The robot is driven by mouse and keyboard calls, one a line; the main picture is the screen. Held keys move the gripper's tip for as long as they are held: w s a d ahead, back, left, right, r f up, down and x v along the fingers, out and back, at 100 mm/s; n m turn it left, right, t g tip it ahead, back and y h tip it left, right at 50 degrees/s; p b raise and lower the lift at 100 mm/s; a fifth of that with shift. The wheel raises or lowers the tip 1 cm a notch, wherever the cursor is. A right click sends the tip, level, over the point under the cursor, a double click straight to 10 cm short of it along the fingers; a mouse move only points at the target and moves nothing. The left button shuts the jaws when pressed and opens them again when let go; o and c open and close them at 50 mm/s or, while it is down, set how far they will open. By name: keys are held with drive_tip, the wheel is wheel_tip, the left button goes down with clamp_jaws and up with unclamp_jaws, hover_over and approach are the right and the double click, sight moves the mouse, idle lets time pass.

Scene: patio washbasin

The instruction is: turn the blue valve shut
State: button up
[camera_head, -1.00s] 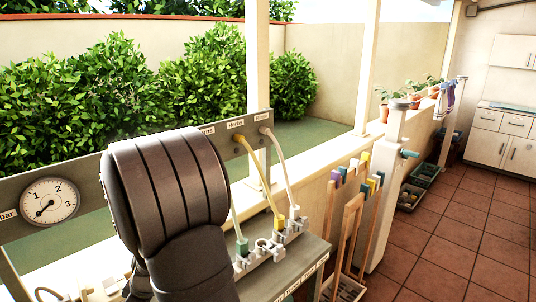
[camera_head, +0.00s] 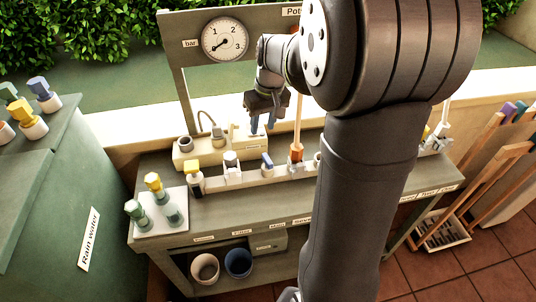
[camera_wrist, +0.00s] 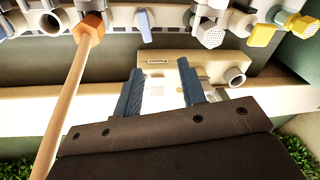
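A small blue valve handle (camera_head: 267,160) stands on the pale pipe row along the bench, between a white fitting and an orange connector. In the wrist view a blue lever (camera_wrist: 143,26) shows near the top, beyond my fingertips, beside a white ring and the orange connector (camera_wrist: 89,28). Another blue knob (camera_head: 39,86) sits on the green tank at the left. My gripper (camera_head: 262,126) is behind and above the pipe row, fingers down. In the wrist view its two blue-grey fingers (camera_wrist: 160,75) are apart, with nothing held between them.
A pole-like hose (camera_wrist: 62,110) rises from the orange connector beside my gripper. A cream box (camera_head: 218,150) stands behind the pipe row. Yellow-topped fittings (camera_head: 192,167) are at the left, above two pots (camera_head: 238,263). A pressure gauge (camera_head: 225,40) hangs behind. My arm hides the right part of the bench.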

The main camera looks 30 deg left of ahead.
sight(268, 158)
wheel_tip(268, 158, up, 5)
drive_tip(key=d+m+h, duration=0.1)
drive_tip(key=m+h, duration=0.1)
wheel_tip(268, 158, down, 17)
drive_tip(key=shift+w+d+f, duration=0.1)
drive_tip(key=shift+w+f, duration=0.05)
drive_tip(key=shift+f, duration=0.05)
